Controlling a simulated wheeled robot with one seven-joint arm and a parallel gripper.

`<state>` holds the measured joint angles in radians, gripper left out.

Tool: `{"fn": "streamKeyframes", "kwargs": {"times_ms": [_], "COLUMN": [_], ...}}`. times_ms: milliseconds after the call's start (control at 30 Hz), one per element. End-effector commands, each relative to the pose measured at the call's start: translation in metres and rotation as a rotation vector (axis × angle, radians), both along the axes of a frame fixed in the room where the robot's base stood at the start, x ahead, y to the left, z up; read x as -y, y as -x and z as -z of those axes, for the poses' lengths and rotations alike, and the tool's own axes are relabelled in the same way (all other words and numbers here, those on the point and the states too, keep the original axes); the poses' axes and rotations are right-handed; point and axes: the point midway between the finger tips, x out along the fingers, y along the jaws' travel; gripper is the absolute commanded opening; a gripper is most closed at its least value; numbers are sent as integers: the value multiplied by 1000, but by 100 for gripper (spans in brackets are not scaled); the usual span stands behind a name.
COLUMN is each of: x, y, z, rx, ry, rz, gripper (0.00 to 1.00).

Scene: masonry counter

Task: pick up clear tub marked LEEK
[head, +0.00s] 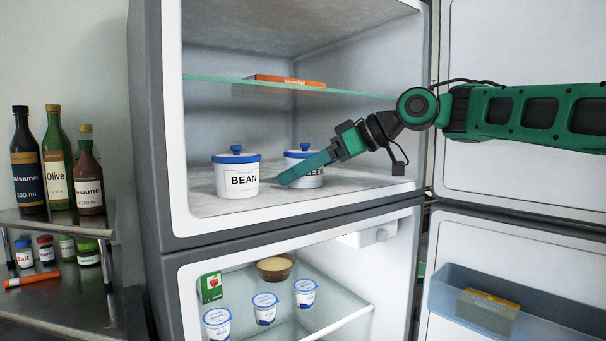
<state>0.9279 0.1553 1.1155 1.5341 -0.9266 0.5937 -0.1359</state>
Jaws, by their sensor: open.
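The tub marked LEEK (304,155) stands upright on the floor of the upper fridge compartment. It looks white with a blue lid, and only the end of its label shows. My gripper (282,182) reaches in from the right, its green fingers crossing in front of the tub's lower left part. The gripper is open, with nothing seen held. I cannot tell whether it touches the tub. A similar tub marked BEAN (236,176) stands just left of the fingertips.
A glass shelf (215,79) with an orange box (290,81) is above the tubs. The open upper door (520,45) is at the right. The lower compartment holds several yogurt cups (265,310), a bowl (275,268) and a green carton (210,288). Bottles (58,170) stand at the left.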

Motion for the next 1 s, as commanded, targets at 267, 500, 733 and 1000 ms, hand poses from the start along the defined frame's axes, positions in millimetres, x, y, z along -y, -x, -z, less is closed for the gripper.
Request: {"fn": "streamKeyframes", "kwargs": {"times_ms": [267, 500, 733, 1000], "x": [0, 0, -1, -8], "y": [0, 0, 0, 3], "z": [0, -1, -6, -30], "rx": [0, 0, 2, 4], "ry": [0, -1, 0, -1], "rz": [0, 0, -2, -12], "gripper": [47, 30, 30, 30]}}
